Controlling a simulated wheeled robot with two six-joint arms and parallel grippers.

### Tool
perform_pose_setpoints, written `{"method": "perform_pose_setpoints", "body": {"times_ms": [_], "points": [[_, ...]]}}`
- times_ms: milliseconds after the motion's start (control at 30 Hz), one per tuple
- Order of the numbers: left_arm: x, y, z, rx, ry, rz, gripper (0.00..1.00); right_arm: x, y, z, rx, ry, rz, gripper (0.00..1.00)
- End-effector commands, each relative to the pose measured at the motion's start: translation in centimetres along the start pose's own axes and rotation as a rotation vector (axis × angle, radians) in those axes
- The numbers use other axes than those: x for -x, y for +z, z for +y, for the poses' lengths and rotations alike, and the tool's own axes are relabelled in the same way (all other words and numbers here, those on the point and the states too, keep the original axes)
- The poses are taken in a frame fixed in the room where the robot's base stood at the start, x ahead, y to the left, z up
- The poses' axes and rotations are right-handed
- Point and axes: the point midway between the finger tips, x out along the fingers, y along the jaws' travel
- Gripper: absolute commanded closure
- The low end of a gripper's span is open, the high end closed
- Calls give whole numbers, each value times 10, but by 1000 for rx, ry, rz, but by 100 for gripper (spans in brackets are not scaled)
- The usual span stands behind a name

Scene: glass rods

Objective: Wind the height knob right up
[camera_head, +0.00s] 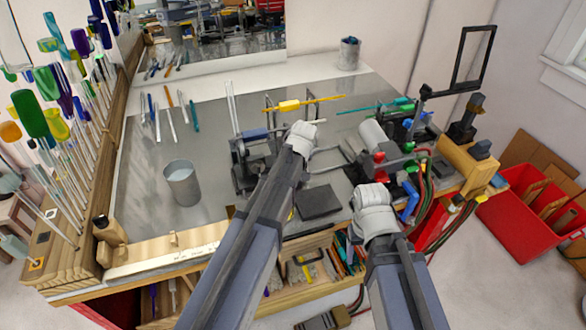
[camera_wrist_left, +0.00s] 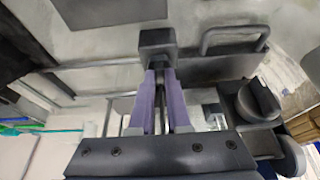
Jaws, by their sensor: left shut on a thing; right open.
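In the left wrist view, the two purple fingers of my left gripper (camera_wrist_left: 158,75) are closed on a dark blocky piece, which looks like the height knob (camera_wrist_left: 156,41). A dark bar runs back between the fingers. In the head view, my left arm reaches over the middle of the bench, to the rod stand with the yellow-clamped rod (camera_head: 290,105). Its wrist hides the fingers and the knob there. My right gripper (camera_head: 371,191) is open at the front right of the bench, apart from the stand. Its fingertips are hard to make out. How far the knob is turned cannot be told.
A burner (camera_head: 372,136) with coloured knobs and hoses stands right of the stand. A dark square pad (camera_head: 320,202) lies between my arms. A metal cup (camera_head: 183,183) stands at the left. Several glass rods lie behind it. A red bin (camera_head: 530,240) is at the right.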

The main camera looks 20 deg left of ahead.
Motion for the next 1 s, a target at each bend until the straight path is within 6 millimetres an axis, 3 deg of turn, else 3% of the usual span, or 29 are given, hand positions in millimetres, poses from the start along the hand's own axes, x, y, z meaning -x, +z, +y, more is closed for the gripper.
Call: {"method": "perform_pose_setpoints", "body": {"times_ms": [533, 567, 800, 1000], "points": [[0, 1, 0, 23, -10, -2, 100, 0, 0, 0, 0, 0, 0, 31], [0, 1, 0, 23, -10, -2, 84, 0, 0, 0, 0, 0, 0, 31], [0, 0, 0, 22, -9, -1, 57, 0, 0, 0, 0, 0, 0, 31], [0, 0, 0, 21, -9, -1, 55, 0, 0, 0, 0, 0, 0, 31]]}}
